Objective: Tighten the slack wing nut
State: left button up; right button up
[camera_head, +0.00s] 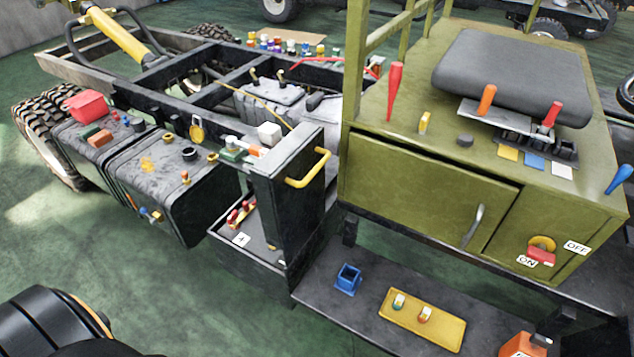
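I cannot tell for sure which part is the slack wing nut. Small brass-coloured fittings stand on the dark tank at the left of the chassis: one upright fitting (185,177) near the tank's front edge, one by the tank's right end (212,157), and one ringed fitting (168,137) farther back. They are too small to tell whether any has wings or sits loose. Neither of my grippers shows. A dark rounded part with an orange band at the lower left looks like part of my own arm.
An olive cabinet (425,190) fills the right, with a grey seat and coloured-handled levers on top. A yellow handle (308,169) sticks out beside the battery box. Green floor (150,265) lies free in front.

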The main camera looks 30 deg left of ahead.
aim_at(231, 219)
jog(key=u, duration=1.5)
jog(key=j+z, duration=0.15)
